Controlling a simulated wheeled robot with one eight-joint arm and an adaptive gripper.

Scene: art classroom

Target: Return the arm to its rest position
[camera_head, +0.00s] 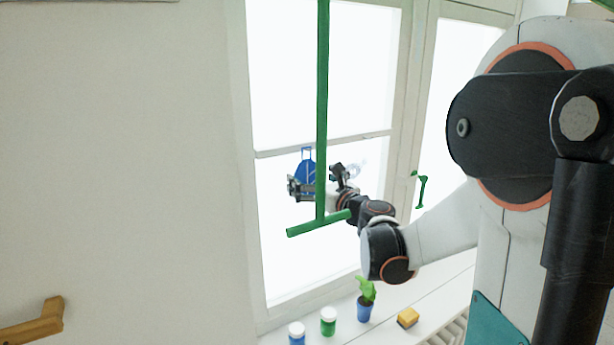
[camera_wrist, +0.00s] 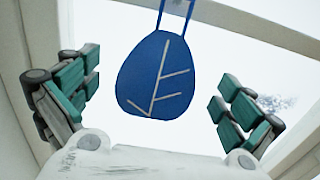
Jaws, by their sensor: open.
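My arm reaches out from the right of the head view toward the window. My gripper (camera_head: 322,184) is at the window pane, partly hidden behind a green T-shaped bar (camera_head: 322,110). In the wrist view my gripper (camera_wrist: 158,92) is open, its green-padded fingers wide apart and holding nothing. A blue rounded ornament (camera_wrist: 155,75) with a pale leaf-vein pattern hangs by a blue strap between the fingers in that picture, touching neither. It also shows in the head view (camera_head: 304,172), beside the gripper. I cannot tell how far it is beyond the fingertips.
On the windowsill (camera_head: 386,313) stand two white-lidded jars, blue (camera_head: 297,334) and green (camera_head: 328,322), a potted plant (camera_head: 365,303) and a yellow sponge-like block (camera_head: 407,317). A green window handle (camera_head: 421,190) sticks out right of the gripper.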

